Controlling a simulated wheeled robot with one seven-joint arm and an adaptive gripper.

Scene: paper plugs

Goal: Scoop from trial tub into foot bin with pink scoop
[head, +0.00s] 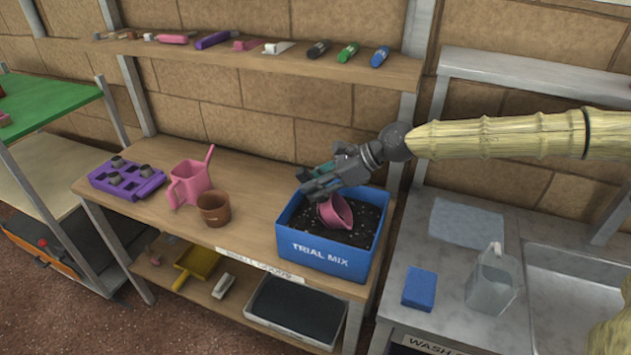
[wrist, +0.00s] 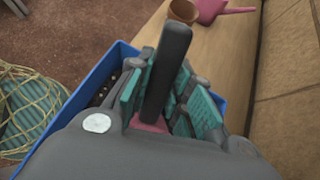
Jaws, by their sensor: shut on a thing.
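The trial tub (head: 325,252) is a blue box marked TRIAL MIX, holding dark speckled mix, at the right end of the wooden bench. Its blue rim also shows in the wrist view (wrist: 75,92). My gripper (head: 318,184) is over the tub, shut on the pink scoop (head: 336,213). The scoop's cup is tilted inside the tub at the mix; I cannot tell how deep it sits or what it holds. In the wrist view a dark handle (wrist: 167,75) stands between the teal finger pads, with a little pink below. I cannot identify the foot bin.
A brown pot (head: 214,209), a pink watering can (head: 189,184) and a purple tray (head: 127,178) stand left of the tub. A shelf (head: 250,64) with small tools runs above. A sink counter with a clear jug (head: 492,280) and blue sponge (head: 419,288) is right.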

